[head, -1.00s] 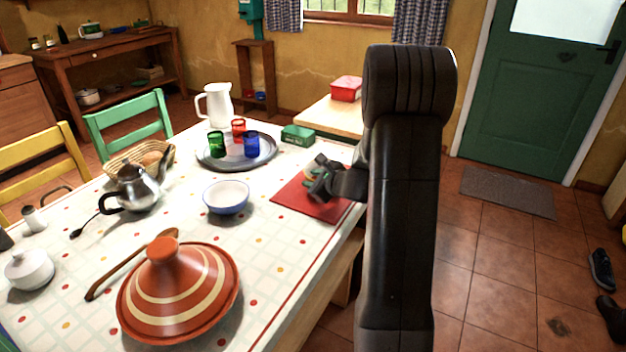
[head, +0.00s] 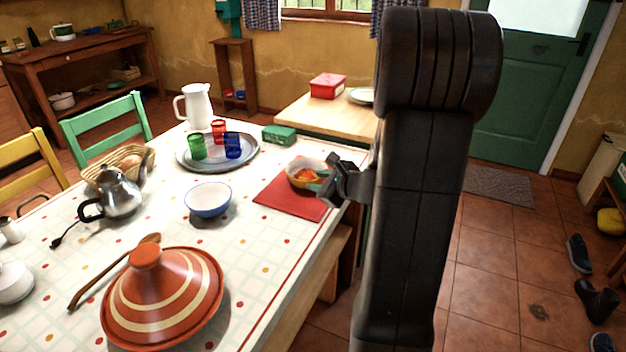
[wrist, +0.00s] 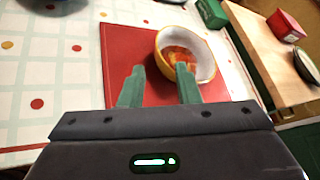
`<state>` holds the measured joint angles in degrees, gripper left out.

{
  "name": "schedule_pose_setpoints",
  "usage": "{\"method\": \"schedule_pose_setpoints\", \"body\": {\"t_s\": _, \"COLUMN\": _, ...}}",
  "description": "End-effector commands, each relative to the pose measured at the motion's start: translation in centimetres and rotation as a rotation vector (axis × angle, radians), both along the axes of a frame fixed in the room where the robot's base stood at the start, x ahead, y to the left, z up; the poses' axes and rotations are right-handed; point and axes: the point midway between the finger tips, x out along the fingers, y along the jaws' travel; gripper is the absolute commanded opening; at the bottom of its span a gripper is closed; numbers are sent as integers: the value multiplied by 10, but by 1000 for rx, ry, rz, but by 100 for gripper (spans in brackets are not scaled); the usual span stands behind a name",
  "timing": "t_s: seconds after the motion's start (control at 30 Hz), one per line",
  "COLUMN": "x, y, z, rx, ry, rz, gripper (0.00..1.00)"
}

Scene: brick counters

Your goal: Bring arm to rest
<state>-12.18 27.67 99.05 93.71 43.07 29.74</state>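My gripper (head: 333,182) is at the right edge of the dining table, beside a red mat. A yellow bowl with a white inside and orange-red food (wrist: 180,55) sits on the red mat (wrist: 120,45) just beyond the fingertips. In the head view the bowl (head: 301,166) is partly hidden by my gripper, and the red mat (head: 285,200) lies under it. My dark arm stands upright at the right of the table and hides part of the room.
On the table (head: 240,262) are a tagine (head: 165,300), a blue-rimmed bowl (head: 208,198), a metal teapot (head: 118,192), a tray (head: 247,161) of coloured glasses and a white pitcher (head: 195,106). A wooden counter (head: 330,120) stands behind. Open tiled floor (head: 500,260) lies right.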

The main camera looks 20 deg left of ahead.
Motion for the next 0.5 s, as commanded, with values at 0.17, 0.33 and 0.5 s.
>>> {"method": "schedule_pose_setpoints", "body": {"t_s": 0.17, "x": 0, "y": 0, "z": 0, "rx": 0, "ry": 1, "rz": 1, "gripper": 30}}
{"method": "schedule_pose_setpoints", "body": {"t_s": 0.33, "x": 0, "y": 1, "z": -1, "rx": 0, "ry": 1, "rz": 0, "gripper": 30}}
{"method": "schedule_pose_setpoints", "body": {"t_s": 0.5, "x": 7, "y": 13, "z": -8, "rx": 1, "ry": 3, "rz": 3, "gripper": 30}}
